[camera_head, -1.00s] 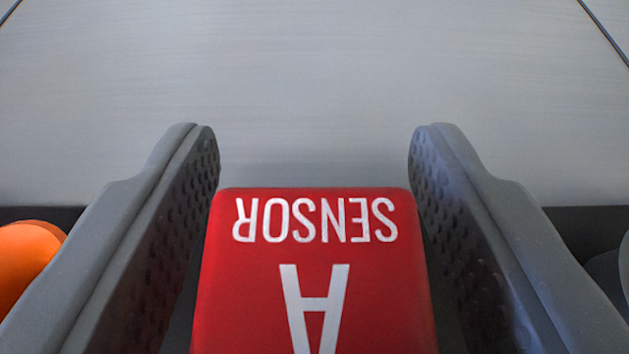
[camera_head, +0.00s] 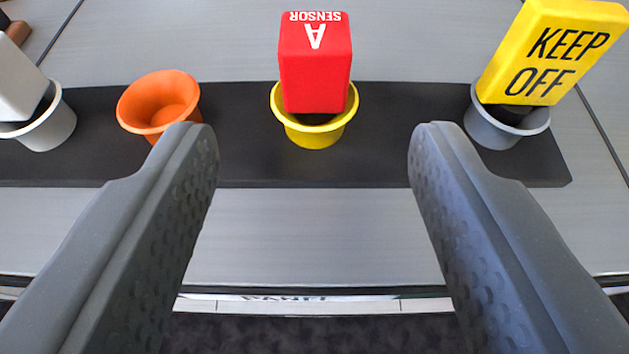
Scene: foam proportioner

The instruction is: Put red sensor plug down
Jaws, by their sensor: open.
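The red sensor plug (camera_head: 315,75) is a red block with white upside-down lettering, "SENSOR" and "A". It stands upright in the yellow cup (camera_head: 314,136), with its lower end hidden inside the cup. My gripper (camera_head: 314,135) is open and empty. Its two grey textured fingers are wide apart, one on each side of the picture. The plug is beyond the fingertips and apart from them.
A black strip (camera_head: 240,150) carries the cups on a grey panel. The orange cup (camera_head: 160,100) left of the plug looks empty. A grey cup (camera_head: 505,130) at right holds a yellow "KEEP OFF" block (camera_head: 550,50). Another grey cup (camera_head: 50,130) at far left holds a white block (camera_head: 15,80).

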